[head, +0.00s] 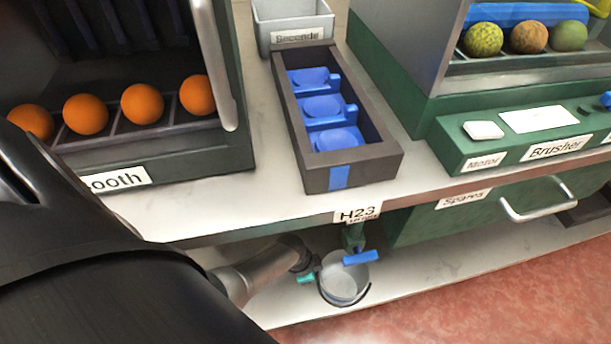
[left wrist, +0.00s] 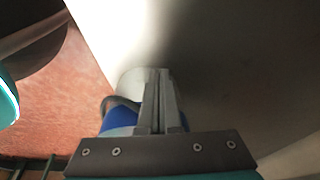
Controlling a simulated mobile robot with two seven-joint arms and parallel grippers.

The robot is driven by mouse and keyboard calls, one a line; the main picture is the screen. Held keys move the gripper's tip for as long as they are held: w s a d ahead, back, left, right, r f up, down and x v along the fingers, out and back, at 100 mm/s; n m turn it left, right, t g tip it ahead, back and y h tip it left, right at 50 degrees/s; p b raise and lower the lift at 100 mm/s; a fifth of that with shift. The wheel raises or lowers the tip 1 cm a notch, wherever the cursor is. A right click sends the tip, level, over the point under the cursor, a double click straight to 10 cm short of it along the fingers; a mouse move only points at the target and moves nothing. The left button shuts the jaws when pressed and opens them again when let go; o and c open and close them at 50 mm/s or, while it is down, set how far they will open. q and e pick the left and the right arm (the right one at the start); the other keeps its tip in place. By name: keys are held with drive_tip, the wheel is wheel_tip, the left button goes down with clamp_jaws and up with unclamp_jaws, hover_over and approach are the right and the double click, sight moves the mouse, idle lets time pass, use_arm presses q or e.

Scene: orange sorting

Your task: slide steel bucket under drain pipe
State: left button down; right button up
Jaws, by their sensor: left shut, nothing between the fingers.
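The steel bucket (head: 342,284) stands upright on the lower shelf below the H23 label. The green drain pipe (head: 353,236) comes down from under the counter at the bucket's far side, with a blue bar (head: 361,257) over the bucket's rim. My left gripper (head: 317,264) is at the bucket's left side, under the counter edge. In the left wrist view its fingers (left wrist: 160,75) are shut and empty. A pale round surface, probably the bucket (left wrist: 132,82), and a blue part (left wrist: 123,118) show beside them. Contact with the bucket cannot be told. My right gripper is not in view.
The counter edge with the H23 label (head: 357,215) overhangs the bucket. A green Spares drawer (head: 470,213) with a metal handle is to the right. The lower shelf (head: 430,268) is clear right of the bucket. A dark tray of blue pieces (head: 320,170) sits above.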

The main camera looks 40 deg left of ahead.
use_arm(q)
drive_tip(key=shift+s+a+r+p, duration=0.2)
drive_tip(key=shift+s+a+p, duration=0.15)
drive_tip(key=shift+s+a, duration=0.55)
drive_tip(key=s+a, duration=0.2)
drive_tip(key=s, duration=0.1)
drive_tip(key=s+a, duration=0.3)
drive_tip(key=shift+s+a, duration=0.6)
drive_tip(key=shift+s, duration=0.05)
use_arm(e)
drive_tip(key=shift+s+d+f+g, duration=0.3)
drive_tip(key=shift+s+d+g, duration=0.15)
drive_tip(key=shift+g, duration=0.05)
use_arm(q)
drive_tip(key=shift+d, duration=0.1)
